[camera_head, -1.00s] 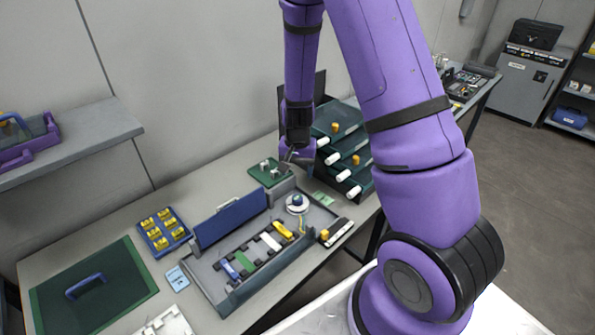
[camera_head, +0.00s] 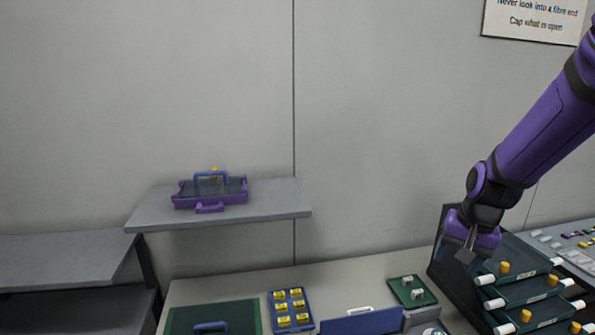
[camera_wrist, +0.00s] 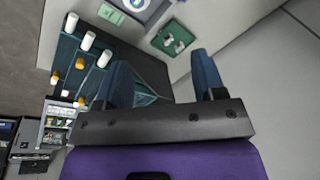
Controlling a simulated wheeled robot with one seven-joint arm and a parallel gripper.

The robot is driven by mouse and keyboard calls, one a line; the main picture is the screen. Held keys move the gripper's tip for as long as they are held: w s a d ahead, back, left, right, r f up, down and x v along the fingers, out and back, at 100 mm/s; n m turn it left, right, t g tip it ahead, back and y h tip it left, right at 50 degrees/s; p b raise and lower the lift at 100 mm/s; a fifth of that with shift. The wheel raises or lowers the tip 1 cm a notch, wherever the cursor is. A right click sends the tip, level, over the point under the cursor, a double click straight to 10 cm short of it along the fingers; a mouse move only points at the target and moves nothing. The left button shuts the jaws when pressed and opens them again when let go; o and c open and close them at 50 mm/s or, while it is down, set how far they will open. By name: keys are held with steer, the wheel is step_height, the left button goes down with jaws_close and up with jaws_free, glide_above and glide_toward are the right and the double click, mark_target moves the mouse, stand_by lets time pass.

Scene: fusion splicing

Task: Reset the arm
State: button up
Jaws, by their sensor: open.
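My gripper (camera_head: 467,254) is at the right of the head view, on the end of my purple arm. It is pointed downward beside the dark tiered rack (camera_head: 440,265) with white rollers and orange knobs. In the wrist view my gripper (camera_wrist: 165,75) shows two blue-grey fingers spread apart with nothing between them. The rack (camera_wrist: 65,50) is beyond the left finger there. A small green board (camera_wrist: 172,38) with white parts lies beyond the fingers; it also shows on the bench in the head view (camera_head: 412,291).
A wall shelf (camera_head: 225,222) carries a purple tray (camera_head: 208,195) with a blue handle. On the bench are a blue tray of yellow pieces (camera_head: 290,309), a green mat (camera_head: 212,318) and a box with a blue lid (camera_head: 361,322). The space before the wall is clear.

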steer(key=s+a+r+n+t, duration=0.1)
steer(key=s+r+n, duration=0.1)
steer(key=s+r, duration=0.7)
steer(key=s+a+r+n+t+h, duration=0.1)
steer(key=s+r+n+t, duration=0.1)
steer(key=s+r, duration=0.7)
steer(key=shift+s+a+n, duration=0.4)
steer(key=shift+s+n, duration=0.3)
steer(key=shift+s, duration=0.55)
steer(key=shift+r, duration=0.1)
